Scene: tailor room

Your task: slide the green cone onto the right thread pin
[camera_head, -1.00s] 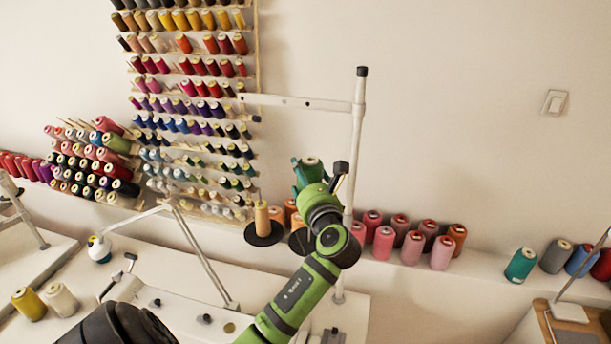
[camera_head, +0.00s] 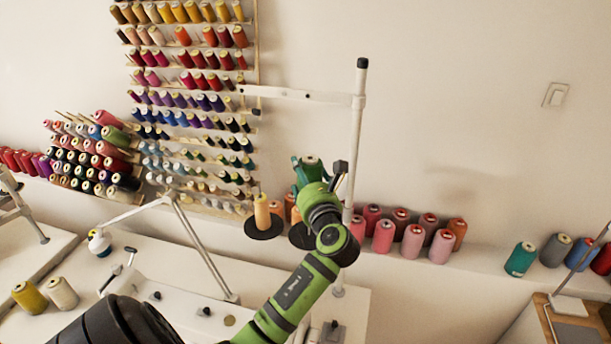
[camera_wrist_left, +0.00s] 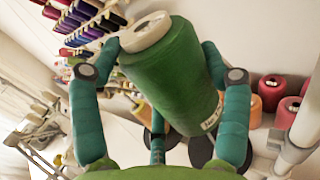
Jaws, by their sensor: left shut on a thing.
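The green cone (camera_wrist_left: 172,75), with a pale top, is between the teal fingers of my left gripper (camera_wrist_left: 165,85) in the left wrist view. It is tilted there. In the head view the left gripper (camera_head: 310,172) is shut on the cone (camera_head: 312,163), in front of the white pole. The thread stand has two black discs. The left disc (camera_head: 264,230) bears a yellow-orange cone (camera_head: 262,212). The right disc (camera_head: 300,238) is partly hidden behind my left arm, below the held cone. Its pin is hidden. My right gripper is not in view.
A white upright pole (camera_head: 358,130) with a side arm stands right beside the left gripper. Pink and red spools (camera_head: 412,243) line the ledge behind. A rack of thread spools (camera_head: 190,105) hangs on the wall at left.

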